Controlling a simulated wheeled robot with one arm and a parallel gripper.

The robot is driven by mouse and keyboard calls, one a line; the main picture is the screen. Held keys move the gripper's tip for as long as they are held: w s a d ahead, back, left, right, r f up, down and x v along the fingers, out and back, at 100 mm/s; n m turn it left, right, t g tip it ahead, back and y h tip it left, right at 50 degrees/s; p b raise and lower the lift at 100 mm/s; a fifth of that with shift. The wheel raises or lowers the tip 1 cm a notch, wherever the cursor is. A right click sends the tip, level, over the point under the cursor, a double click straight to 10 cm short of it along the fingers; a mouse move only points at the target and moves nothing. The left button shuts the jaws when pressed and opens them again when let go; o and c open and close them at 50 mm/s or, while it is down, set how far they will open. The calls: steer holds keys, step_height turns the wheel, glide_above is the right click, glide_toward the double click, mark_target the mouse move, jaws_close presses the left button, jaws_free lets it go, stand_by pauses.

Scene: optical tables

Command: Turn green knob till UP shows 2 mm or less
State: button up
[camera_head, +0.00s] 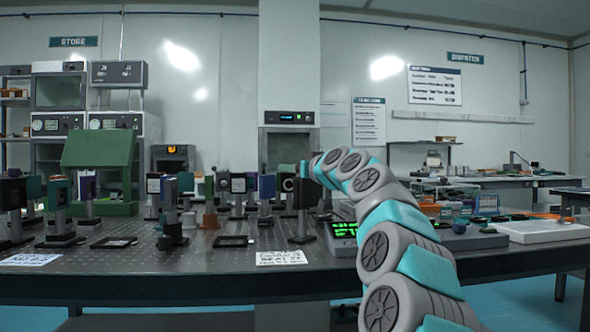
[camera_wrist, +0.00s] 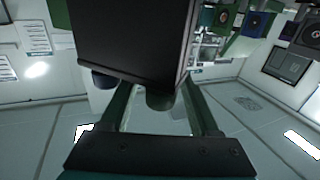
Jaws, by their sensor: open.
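In the wrist view, a dark green knob (camera_wrist: 160,98) sticks out from a large black block (camera_wrist: 135,35). My gripper (camera_wrist: 157,92) is open, with one finger on each side of the knob. Gaps show between the knob and both fingers. A second, darker knob (camera_wrist: 103,80) sits to the left, outside the fingers. In the head view my arm's end reaches a black post-mounted block (camera_head: 303,192) on the optical table; the fingers and green knob are too small to make out there. A readout with green characters (camera_head: 344,230) stands on the table, too small to read.
The perforated table (camera_head: 200,262) carries several post-mounted optics left of my arm. A green box (camera_head: 100,160) stands at the back left. Flat black frames and a printed card (camera_head: 281,257) lie near the front edge. A pale tray (camera_head: 540,231) is at the right.

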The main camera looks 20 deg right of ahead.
steer(key=shift+s, duration=0.1)
steer(key=s, duration=0.7)
steer(key=shift+s+d+b, duration=0.35)
steer(key=shift+b, duration=0.05)
steer(key=shift+s, duration=0.1)
stand_by(0.4)
